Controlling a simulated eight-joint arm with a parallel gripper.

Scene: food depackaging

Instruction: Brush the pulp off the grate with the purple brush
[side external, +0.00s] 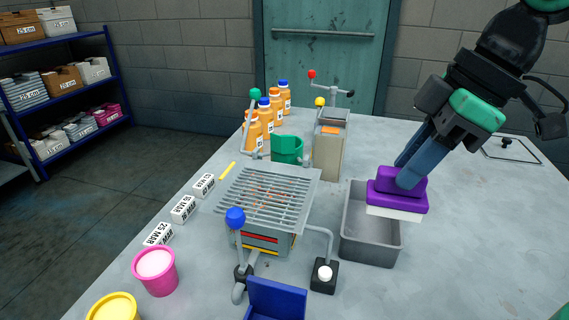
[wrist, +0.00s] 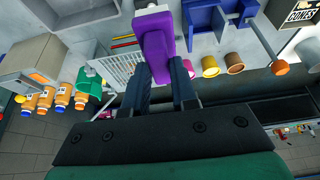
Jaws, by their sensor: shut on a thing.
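The purple brush (side external: 398,192), with a white lower side, is held in my gripper (side external: 412,172). It hangs above the grey bin, right of the grate and apart from it. In the wrist view the purple brush (wrist: 158,32) sits between the two blue-grey fingers of my gripper (wrist: 165,75). The metal grate (side external: 262,200) lies at the middle of the table over a box-like unit. Orange bits of pulp (side external: 268,193) show on its slats. The grate (wrist: 118,68) is partly hidden by the brush in the wrist view.
The open grey bin (side external: 371,245) stands right of the grate. A ball-topped blue lever (side external: 236,218) rises at the grate's front. Orange bottles (side external: 265,112), a green container (side external: 287,148) and a beige box (side external: 328,155) stand behind. A pink cup (side external: 155,272) is front left. The table's right side is mostly clear.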

